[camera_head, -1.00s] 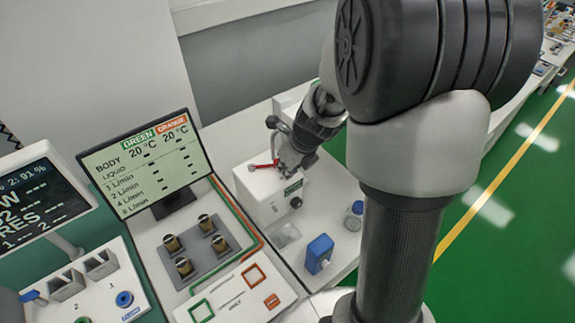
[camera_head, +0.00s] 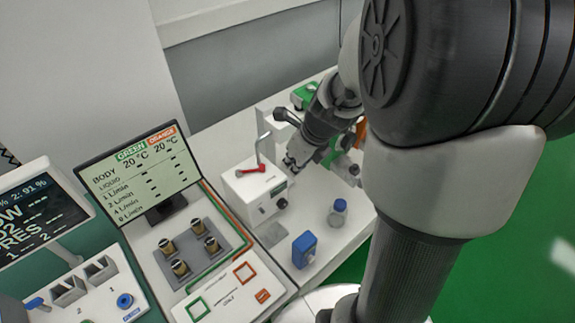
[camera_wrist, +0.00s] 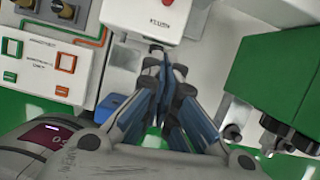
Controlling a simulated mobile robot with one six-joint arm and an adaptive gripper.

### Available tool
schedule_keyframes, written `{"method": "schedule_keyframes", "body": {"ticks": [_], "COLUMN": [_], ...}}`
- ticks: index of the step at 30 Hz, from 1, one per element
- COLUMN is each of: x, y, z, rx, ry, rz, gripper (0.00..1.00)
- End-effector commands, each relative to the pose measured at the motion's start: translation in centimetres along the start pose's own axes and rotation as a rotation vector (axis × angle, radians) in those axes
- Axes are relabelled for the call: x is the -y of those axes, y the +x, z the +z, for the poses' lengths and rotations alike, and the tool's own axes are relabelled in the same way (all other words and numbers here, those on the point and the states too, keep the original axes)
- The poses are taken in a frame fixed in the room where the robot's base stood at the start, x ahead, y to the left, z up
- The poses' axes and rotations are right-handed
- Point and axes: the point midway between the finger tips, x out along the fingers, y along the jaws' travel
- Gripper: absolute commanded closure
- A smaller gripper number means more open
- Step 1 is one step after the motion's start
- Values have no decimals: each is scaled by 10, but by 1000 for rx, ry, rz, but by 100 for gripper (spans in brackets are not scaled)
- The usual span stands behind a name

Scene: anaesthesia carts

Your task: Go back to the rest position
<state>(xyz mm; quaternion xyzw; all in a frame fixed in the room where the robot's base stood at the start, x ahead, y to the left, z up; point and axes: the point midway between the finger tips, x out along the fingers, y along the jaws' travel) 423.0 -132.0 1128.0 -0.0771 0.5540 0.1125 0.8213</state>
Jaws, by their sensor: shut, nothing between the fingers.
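My gripper (camera_head: 292,163) is shut and empty. In the head view it hangs in the air at the right side of a white box with a red lever (camera_head: 262,170). In the wrist view my gripper (camera_wrist: 165,85) points toward the lower front of the white box (camera_wrist: 150,18), with its blue-grey fingers together. Whether the fingertips touch the box cannot be told. My arm crosses the right half of the head view and hides part of the counter behind it.
A blue box (camera_head: 304,249) and a small blue-capped jar (camera_head: 338,212) stand on the white counter. Left are a rack with several brass-coloured cylinders (camera_head: 190,247) and a screen (camera_head: 137,170). A green machine (camera_wrist: 272,75) is close at right in the wrist view. Green floor lies beyond.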

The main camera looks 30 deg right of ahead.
Motion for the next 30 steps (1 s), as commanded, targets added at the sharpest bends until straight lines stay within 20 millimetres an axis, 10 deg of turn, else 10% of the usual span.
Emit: {"method": "schedule_keyframes", "body": {"ticks": [13, 24, 30], "x": [-26, -139, -169], "y": [-25, -108, -133], "z": [5, -33, -74], "rx": [7, -20, -87], "ry": [-275, -1789, -2493], "rz": [3, -17, -39], "gripper": [100, 100, 100]}}
